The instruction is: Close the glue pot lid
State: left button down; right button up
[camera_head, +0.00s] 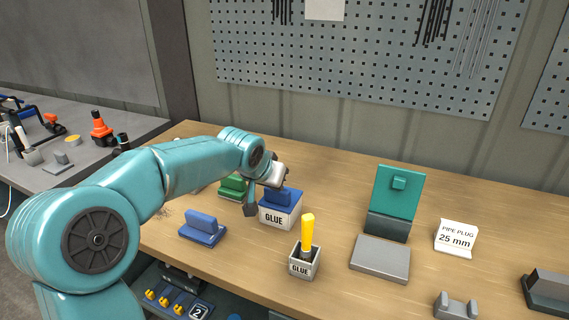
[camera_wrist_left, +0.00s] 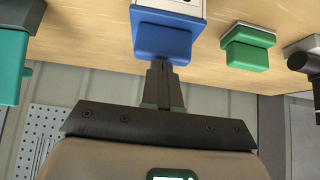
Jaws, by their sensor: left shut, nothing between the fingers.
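A white and grey pot (camera_head: 275,218) marked GLUE stands on the bench. A blue block-shaped handle (camera_head: 287,195) sits at its top, and part of it is hidden by my arm. The same blue block (camera_wrist_left: 165,40) fills the top middle of the wrist view, with the white pot behind it. My left gripper (camera_wrist_left: 162,72) is shut and empty, its tips right at the blue block. I cannot tell whether they touch it. My right gripper is not in view.
A blue block (camera_head: 201,229) lies left and a green block (camera_head: 232,186) behind my arm. An upright teal panel (camera_head: 397,188) and a PIPE PLUG sign (camera_head: 456,237) stand right.

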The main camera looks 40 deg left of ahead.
pick_arm(q)
jog(key=shift+w+a+r+p, duration=0.15)
jog(key=shift+w+p, duration=0.1)
jog(key=shift+w, duration=0.15)
jog(key=shift+w+a+r+p, duration=0.1)
jog(key=shift+w+a+p, duration=0.05)
jog(key=shift+w+p, duration=0.15)
jog(key=shift+w+r, duration=0.1)
jog(key=shift+r, duration=0.2)
notch_tip(320, 180, up, 4)
jog(key=p, duration=0.3)
jog(key=shift+f, duration=0.25)
jog(key=s+f+v, duration=0.1)
jog(key=v, duration=0.8)
jog(key=shift+s+d+r, duration=0.25)
jog(key=shift+r, duration=0.15)
